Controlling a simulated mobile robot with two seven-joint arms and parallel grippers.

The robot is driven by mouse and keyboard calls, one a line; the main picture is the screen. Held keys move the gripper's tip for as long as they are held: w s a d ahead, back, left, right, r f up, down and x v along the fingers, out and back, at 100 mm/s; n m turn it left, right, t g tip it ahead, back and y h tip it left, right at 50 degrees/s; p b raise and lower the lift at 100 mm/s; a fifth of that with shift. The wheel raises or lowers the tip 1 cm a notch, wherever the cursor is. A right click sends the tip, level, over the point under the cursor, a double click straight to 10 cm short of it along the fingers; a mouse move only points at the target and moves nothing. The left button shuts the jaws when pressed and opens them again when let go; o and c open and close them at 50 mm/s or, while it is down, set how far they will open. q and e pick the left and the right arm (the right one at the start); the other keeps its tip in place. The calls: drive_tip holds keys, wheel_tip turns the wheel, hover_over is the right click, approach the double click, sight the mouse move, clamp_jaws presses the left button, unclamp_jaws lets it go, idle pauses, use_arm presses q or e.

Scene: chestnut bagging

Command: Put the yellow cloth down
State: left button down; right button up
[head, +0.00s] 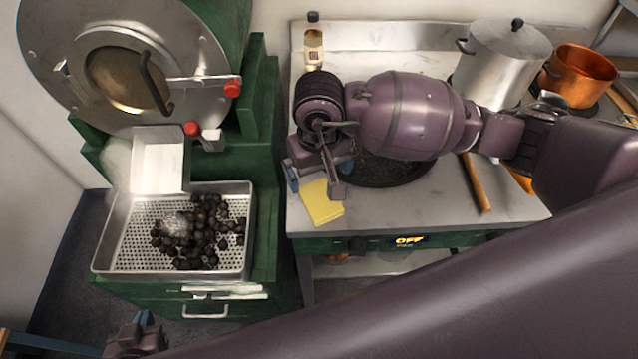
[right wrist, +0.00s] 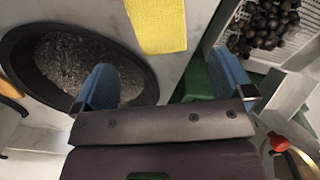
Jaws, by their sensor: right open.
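The yellow cloth (head: 322,204) lies flat on the steel counter near its front left corner, beside a round dark pan. It also shows in the right wrist view (right wrist: 157,25), at the top, beyond the fingertips. My right gripper (head: 315,182) is open and empty just behind the cloth, over the counter; its two blue fingers stand wide apart in the right wrist view (right wrist: 166,85). The gripper hides part of the cloth's far edge in the head view. My left gripper (head: 136,335) is partly in frame at the bottom left, and its jaw state is unclear.
A perforated tray (head: 118,230) of dark chestnuts (head: 200,235) stands at left below the green roaster (head: 262,110). The dark pan (head: 385,168) sits behind my right arm. A small bottle (head: 313,45), steel pot (head: 495,65) and copper pot (head: 578,75) stand farther back.

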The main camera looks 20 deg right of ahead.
drive_tip(key=shift+r, duration=2.15)
